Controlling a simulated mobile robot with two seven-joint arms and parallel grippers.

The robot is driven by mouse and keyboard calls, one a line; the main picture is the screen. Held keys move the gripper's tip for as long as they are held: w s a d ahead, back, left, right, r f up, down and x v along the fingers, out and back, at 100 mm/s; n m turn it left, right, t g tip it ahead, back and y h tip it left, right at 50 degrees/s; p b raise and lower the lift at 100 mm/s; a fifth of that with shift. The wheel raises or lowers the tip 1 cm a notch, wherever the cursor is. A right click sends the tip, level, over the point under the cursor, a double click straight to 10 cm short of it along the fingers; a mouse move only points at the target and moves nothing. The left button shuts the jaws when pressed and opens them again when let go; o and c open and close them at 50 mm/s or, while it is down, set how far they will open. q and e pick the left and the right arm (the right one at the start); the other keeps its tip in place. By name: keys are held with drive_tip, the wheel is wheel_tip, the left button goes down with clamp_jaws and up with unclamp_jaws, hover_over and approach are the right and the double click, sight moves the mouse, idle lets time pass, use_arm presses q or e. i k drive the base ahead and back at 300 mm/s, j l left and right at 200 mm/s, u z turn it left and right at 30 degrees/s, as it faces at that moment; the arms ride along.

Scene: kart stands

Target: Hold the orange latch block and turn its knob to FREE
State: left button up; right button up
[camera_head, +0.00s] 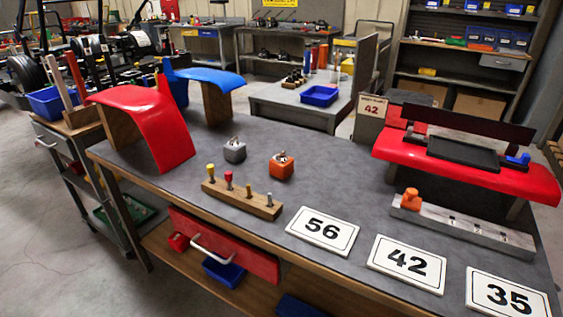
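The orange latch block (281,170) sits upright on the grey top of the workbench (330,175), near the middle. A small metallic knob (282,157) is on its top. The knob is too small for me to read its position or any FREE mark. A similar grey latch block (235,153) with its own small knob stands a little to the left and behind, apart from the orange one. Neither of my grippers is in view, and nothing touches the orange block.
A wooden rack with coloured pegs (241,198) lies in front of the blocks. Number cards 56 (322,229), 42 (407,263) and 35 (507,295) lie along the front edge. A red fender (150,118) stands left; a red bodywork piece (465,168) and metal bar (463,226) lie right.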

sight(282, 157)
drive_tip(key=i+j+z, duration=0.4)
drive_tip(key=j, duration=0.25)
drive_tip(key=i+j+z, duration=0.25)
drive_tip(key=j, duration=0.15)
drive_tip(key=k+l, duration=0.05)
drive_tip(key=k, duration=0.05)
